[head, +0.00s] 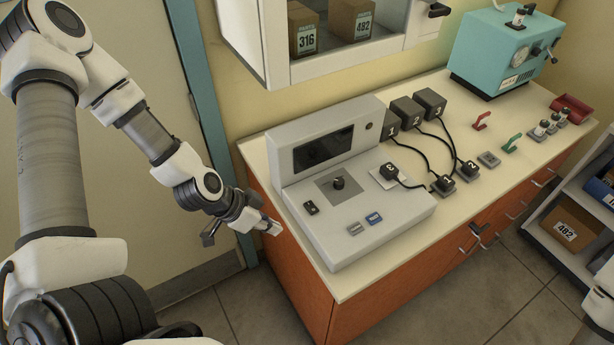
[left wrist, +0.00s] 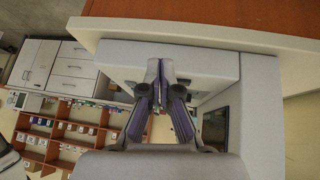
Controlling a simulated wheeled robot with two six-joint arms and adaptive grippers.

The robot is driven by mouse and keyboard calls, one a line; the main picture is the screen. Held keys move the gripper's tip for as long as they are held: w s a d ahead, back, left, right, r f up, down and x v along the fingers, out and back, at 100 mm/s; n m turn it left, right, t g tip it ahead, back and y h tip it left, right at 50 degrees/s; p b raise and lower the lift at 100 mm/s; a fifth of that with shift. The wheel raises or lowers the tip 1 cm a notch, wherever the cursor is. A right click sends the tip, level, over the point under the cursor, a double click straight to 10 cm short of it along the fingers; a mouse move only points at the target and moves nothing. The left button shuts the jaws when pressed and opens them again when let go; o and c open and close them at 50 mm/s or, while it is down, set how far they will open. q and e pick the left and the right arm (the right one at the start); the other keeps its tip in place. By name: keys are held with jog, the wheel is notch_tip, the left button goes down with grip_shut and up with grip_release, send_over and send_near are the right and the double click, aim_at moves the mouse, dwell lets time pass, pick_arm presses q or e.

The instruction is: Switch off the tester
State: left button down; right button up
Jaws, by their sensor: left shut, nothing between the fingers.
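The tester (head: 350,238) is a grey console on the near left end of the counter. Its screen (head: 323,149) is dark. I cannot read the rocker's position. My left gripper (head: 274,229) is shut and empty, just left of the tester's front left corner, apart from the switch in the picture. In the left wrist view my shut fingers (left wrist: 160,70) point toward the grey tester body (left wrist: 118,53). My right gripper is not in view.
Black adapters (head: 407,112) marked 1, 2 and 3 stand behind, with cables to plugs, one on the tester's right side. A teal machine (head: 504,50) is at the far right. A wall cabinet (head: 340,45) overhangs the back. A red lever and a green lever stand on the counter.

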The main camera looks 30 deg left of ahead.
pick_arm(q)
jog(key=w+a+r+n+t+p, duration=0.1)
jog(key=w+r+t+p, duration=0.25)
jog(key=r, duration=0.75)
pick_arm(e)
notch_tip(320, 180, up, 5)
pick_arm(q)
jog(key=g+b, duration=0.1)
jog(key=b, duration=0.6)
send_near(317, 207)
jog(key=shift+h, duration=0.3)
jog(key=w, duration=0.1)
jog(key=w+d, duration=0.2)
jog(key=shift+w+f, duration=0.3)
jog(key=shift+f, duration=0.05)
notch_tip(317, 207, down, 3)
jog(key=shift+d+f+p, duration=0.15)
jog(key=shift+d+p, duration=0.05)
jog(key=shift+p, duration=0.1)
jog(key=shift+f, duration=0.3)
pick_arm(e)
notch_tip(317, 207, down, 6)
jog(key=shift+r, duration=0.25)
